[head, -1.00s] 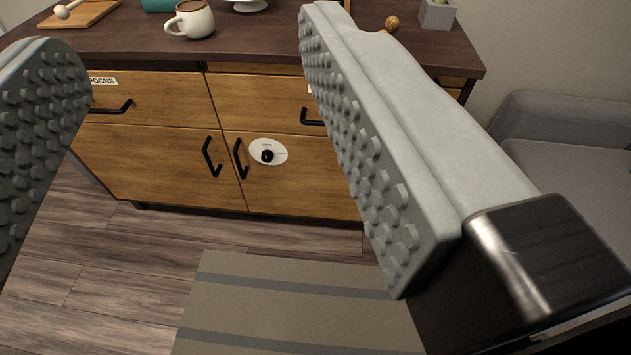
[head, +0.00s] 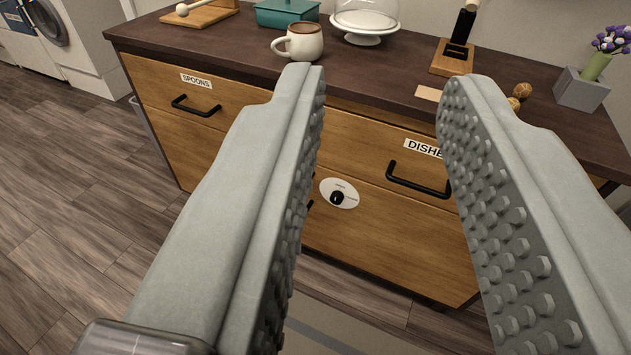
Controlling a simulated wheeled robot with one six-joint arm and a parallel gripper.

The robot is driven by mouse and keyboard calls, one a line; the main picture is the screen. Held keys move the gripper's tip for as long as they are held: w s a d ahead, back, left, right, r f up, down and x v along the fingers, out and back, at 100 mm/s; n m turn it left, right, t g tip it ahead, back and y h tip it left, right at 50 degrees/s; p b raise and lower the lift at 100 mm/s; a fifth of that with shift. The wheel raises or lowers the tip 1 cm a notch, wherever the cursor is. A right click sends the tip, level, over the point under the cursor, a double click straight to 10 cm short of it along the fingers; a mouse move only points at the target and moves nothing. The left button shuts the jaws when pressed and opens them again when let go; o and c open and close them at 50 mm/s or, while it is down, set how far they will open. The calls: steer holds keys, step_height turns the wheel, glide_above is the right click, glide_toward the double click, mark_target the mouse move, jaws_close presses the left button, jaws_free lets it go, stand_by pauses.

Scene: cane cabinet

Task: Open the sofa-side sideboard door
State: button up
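The sideboard (head: 200,150) is wooden with a dark top. Its sofa-side door (head: 400,235) is the lower right front panel, below the drawer labelled DISHES (head: 365,155). The door looks shut. A white oval plate with a black knob (head: 340,193) sits near its upper left. Only a sliver of a black handle (head: 310,204) shows beside the plate; my left finger hides the rest. My gripper (head: 383,85) is open and empty, with its studded fingers in front of the sideboard. The door and plate show between the fingers, with no contact visible.
The top holds a mug (head: 300,43), a teal box (head: 287,12), a glass-domed stand (head: 365,22), walnuts (head: 518,97) and a flower pot (head: 582,90). The SPOONS drawer has a black handle (head: 196,106). A white washing machine (head: 85,45) stands back left. Floor at left (head: 80,200) is clear.

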steer(key=w+a+f+n+y, duration=0.1)
steer(key=w+f+n+y, duration=0.1)
steer(key=w+f, duration=2.1)
steer(key=w+a+f+y, duration=0.2)
steer(key=w+f, duration=0.1)
steer(key=f, duration=1.3)
steer(key=w+a+f+y, duration=0.1)
steer(key=w+f, duration=0.1)
steer(key=f, duration=1.4)
steer(key=shift+n, duration=0.4)
steer(key=x, duration=1.6)
steer(key=shift+w, duration=0.3)
jaws_close()
